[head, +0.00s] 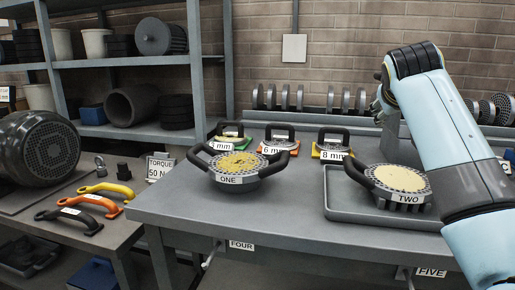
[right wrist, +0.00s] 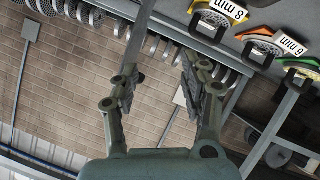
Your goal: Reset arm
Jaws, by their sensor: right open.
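My right arm reaches in from the right of the head view, its light blue links raised over the grey table (head: 290,215). My right gripper (head: 381,102) is mostly hidden behind its dark wrist. In the right wrist view my right gripper (right wrist: 160,80) has its two fingers apart, with nothing between them but the brick wall and a grey post behind. My left gripper does not show.
A round die labelled ONE (head: 236,165) stands on the table. Another, labelled TWO (head: 398,180), sits in a grey tray (head: 345,207) below my right arm. Handled pieces tagged 6 mm (head: 275,146) and 8 mm (head: 333,150) stand behind. Shelves are at left.

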